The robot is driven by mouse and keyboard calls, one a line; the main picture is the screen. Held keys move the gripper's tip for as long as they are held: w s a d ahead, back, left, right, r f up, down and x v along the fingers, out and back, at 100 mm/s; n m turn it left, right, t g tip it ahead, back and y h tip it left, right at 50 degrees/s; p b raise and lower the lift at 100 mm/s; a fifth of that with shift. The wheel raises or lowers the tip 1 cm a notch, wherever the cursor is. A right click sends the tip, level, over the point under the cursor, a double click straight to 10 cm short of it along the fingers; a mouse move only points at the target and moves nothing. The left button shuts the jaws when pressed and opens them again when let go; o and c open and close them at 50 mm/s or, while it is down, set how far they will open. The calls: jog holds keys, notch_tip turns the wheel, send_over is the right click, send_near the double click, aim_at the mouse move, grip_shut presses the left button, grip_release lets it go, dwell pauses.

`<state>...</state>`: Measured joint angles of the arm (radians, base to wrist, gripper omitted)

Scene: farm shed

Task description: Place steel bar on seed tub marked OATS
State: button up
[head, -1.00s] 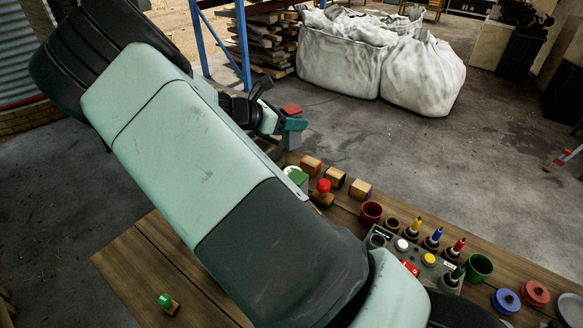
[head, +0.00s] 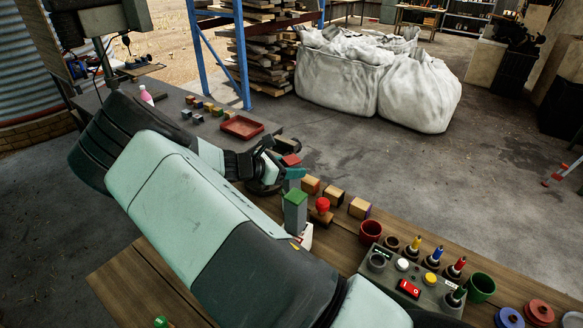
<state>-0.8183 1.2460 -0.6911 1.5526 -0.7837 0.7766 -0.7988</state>
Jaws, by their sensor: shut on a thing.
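My gripper (head: 292,174) is shut on a grey block with a red top (head: 291,160). Its grey lower part shows below the teal fingertips; I cannot tell for sure that it is the steel bar. Just in front, in the head view, a taller grey block with a green top (head: 296,213) stands on the wooden bench. From this angle I cannot tell whether the held block touches the bench or anything on it. No OATS marking is readable, so I cannot pick out the seed tub. My arm hides much of the bench.
Wooden blocks (head: 334,196), a red-knobbed stamp (head: 321,210), a red cup (head: 370,231), a control box (head: 428,291) and a green cup (head: 481,287) line the bench. A grey table behind holds a red tray (head: 242,127) and several small blocks.

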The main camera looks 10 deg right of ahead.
jog(key=shift+f, duration=0.1)
jog(key=o, duration=1.3)
jog(key=shift+c, duration=0.2)
